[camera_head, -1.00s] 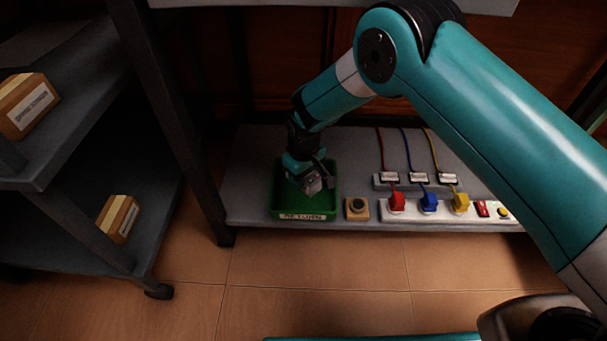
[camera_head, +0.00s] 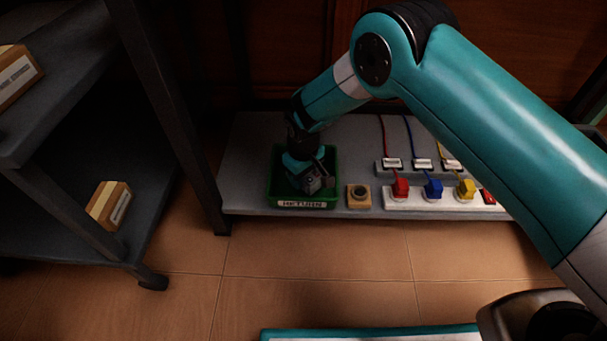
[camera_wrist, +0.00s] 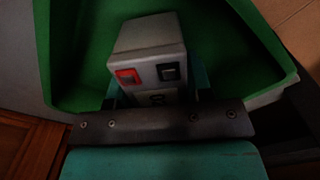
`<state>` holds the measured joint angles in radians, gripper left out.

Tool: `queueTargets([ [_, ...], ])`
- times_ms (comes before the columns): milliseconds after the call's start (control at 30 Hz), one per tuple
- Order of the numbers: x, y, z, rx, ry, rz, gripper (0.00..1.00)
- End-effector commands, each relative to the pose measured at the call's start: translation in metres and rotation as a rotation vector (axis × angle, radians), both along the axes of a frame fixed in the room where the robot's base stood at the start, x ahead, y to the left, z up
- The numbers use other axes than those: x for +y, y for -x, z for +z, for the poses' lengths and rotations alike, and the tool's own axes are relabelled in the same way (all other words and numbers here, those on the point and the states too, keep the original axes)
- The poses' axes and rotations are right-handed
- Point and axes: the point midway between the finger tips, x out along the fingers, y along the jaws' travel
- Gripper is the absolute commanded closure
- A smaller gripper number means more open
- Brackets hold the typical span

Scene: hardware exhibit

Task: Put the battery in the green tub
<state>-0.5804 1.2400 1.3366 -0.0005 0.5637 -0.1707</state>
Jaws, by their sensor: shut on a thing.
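The green tub (camera_head: 330,197) sits on the grey shelf, with a label reading RETURN on its front; its green walls also show in the wrist view (camera_wrist: 259,50). My gripper (camera_head: 318,182) is over the tub, pointing down into it. In the wrist view my gripper (camera_wrist: 155,98) is shut on the battery (camera_wrist: 148,40), a grey block with a red and a black terminal patch. The battery is within the outline of the tub's walls. I cannot tell whether it touches the tub's floor. In the head view the gripper mostly hides the battery.
A wooden block with a round dark button (camera_head: 359,196) stands just right of the tub. Further right is a white strip (camera_head: 415,201) with red, blue and yellow plugs and cables. A dark shelf post (camera_head: 176,110) stands to the left. Cartons (camera_head: 109,204) sit on a cart at left.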

Motion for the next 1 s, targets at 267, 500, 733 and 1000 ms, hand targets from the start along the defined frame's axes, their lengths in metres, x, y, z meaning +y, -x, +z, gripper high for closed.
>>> queueTargets([
  [267,0.000,-0.001,-0.003,-0.001,-0.001,0.000,0.98],
  [500,0.000,-0.001,-0.006,-0.001,-0.001,0.000,0.98],
  [733,0.000,-0.001,-0.009,-0.001,-0.001,0.000,0.98],
  [1000,0.000,0.000,-0.009,-0.001,-0.001,0.000,0.24],
])
